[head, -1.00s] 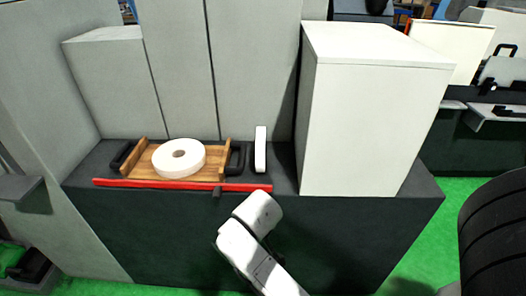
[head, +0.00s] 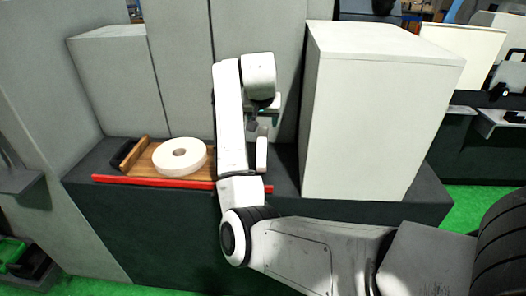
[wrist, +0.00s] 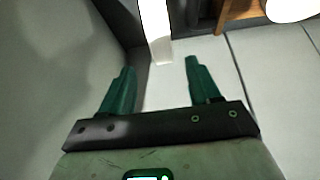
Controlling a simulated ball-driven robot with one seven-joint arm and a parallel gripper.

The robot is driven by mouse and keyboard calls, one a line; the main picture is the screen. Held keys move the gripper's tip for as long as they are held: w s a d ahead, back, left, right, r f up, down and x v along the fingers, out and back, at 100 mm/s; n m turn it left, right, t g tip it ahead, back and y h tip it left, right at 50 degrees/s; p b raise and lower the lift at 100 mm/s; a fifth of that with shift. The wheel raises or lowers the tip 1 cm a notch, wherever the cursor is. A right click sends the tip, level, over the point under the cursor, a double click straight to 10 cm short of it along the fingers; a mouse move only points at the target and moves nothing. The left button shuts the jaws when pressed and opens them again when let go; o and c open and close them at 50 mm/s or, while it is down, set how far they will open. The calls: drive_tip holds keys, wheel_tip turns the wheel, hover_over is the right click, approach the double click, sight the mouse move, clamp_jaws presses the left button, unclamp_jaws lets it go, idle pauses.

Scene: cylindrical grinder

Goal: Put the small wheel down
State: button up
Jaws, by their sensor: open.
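The small wheel (head: 262,154) is white and narrow and stands upright on the dark bench, just right of the wooden tray. In the wrist view the small wheel (wrist: 155,30) shows edge-on at the top, its near end just beyond the fingertips. My gripper (wrist: 160,68) is open, with its two green fingers apart and nothing held between them. In the head view my gripper (head: 256,122) hangs above the small wheel, partly hidden behind my arm, which also covers the right part of the tray.
The wooden tray (head: 138,158) holds a thick white wheel (head: 178,157) with a hole. A red strip (head: 150,182) runs along the bench's front. A tall white cabinet (head: 375,125) stands at right and grey panels (head: 180,70) rise behind.

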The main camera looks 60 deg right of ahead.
sight(263, 130)
drive_tip(key=p+x, duration=0.1)
drive_tip(key=x, duration=0.9)
drive_tip(key=shift+w+a+r, duration=0.1)
drive_tip(key=shift+w, duration=0.1)
clamp_jaws()
idle(0.3)
idle(0.8)
drive_tip(key=shift+r, duration=0.2)
